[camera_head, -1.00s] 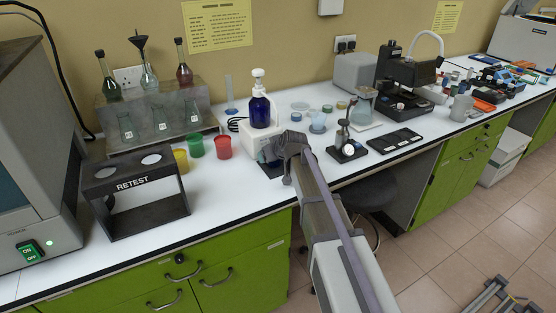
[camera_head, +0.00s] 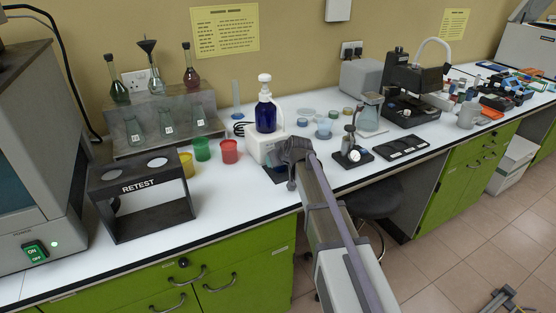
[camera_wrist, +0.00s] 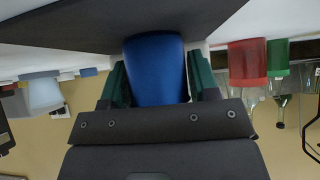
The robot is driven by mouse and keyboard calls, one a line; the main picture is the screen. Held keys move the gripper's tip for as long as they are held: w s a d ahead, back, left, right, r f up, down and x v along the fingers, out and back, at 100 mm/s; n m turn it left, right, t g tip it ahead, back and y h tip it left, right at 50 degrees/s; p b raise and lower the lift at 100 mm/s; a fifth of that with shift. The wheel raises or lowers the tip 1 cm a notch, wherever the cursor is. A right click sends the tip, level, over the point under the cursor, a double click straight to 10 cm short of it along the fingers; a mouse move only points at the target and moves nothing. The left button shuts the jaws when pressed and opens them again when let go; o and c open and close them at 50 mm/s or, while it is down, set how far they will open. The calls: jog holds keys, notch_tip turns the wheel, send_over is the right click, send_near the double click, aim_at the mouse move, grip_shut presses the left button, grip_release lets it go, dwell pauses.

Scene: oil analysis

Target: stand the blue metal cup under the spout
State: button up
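The blue metal cup (camera_wrist: 156,65) fills the middle of the upside-down wrist view, between the green pads of my gripper (camera_wrist: 160,82). Both pads appear to press on its sides. In the head view my gripper (camera_head: 282,160) is just in front of the white dispenser stand (camera_head: 254,148), and the wrist mostly hides the cup. A dark blue bottle with a white pump top (camera_head: 266,112) stands on that stand; its spout is hard to make out. A dark flat pad (camera_wrist: 130,20) lies by the cup's base; I cannot tell whether they touch.
Red (camera_head: 229,152), green (camera_head: 202,149) and yellow (camera_head: 186,164) cups stand left of the dispenser. The black RETEST rack (camera_head: 140,187) is further left. A small gauge stand (camera_head: 352,155) and pale blue cup (camera_head: 323,128) are to the right.

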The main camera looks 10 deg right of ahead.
jog(key=o, duration=0.4)
jog(key=p+v, duration=0.7)
jog(key=v, duration=0.3)
jog(key=shift+s+r, duration=0.25)
jog(key=shift+s, duration=0.05)
jog(key=shift+w+a+r+g+h+p, duration=0.1)
jog(key=shift+w+r+g+h+p, duration=0.4)
jog(key=shift+p, duration=1)
